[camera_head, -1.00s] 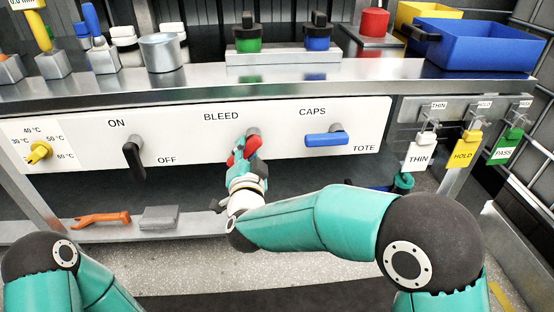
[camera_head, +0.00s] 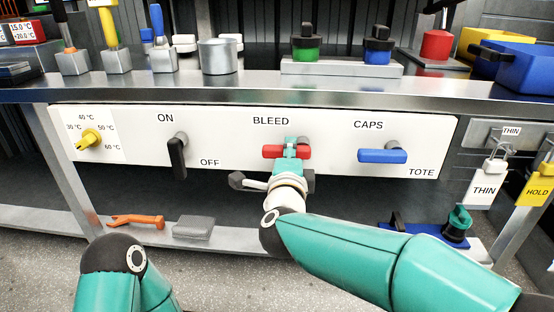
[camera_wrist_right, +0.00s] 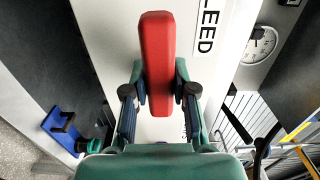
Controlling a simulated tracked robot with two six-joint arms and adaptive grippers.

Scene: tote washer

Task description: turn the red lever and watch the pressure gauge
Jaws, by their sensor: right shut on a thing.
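The red lever (camera_head: 272,152) is under the word BLEED on the white panel (camera_head: 230,153) and lies level, its two ends showing on either side of my right gripper (camera_head: 288,150). In the right wrist view the red lever (camera_wrist_right: 157,50) stands between the two fingers of the right gripper (camera_wrist_right: 157,97), which is shut on it. A round white dial, the pressure gauge (camera_wrist_right: 259,45), shows at the upper right of that view; its reading is too small to tell. My left gripper is out of view; only part of that arm shows.
On the panel are a yellow knob (camera_head: 89,138), a black lever (camera_head: 178,158) and a blue lever (camera_head: 382,156). Tags (camera_head: 486,185) hang at the right. An orange tool (camera_head: 137,221) and a grey block (camera_head: 193,228) lie on the lower shelf.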

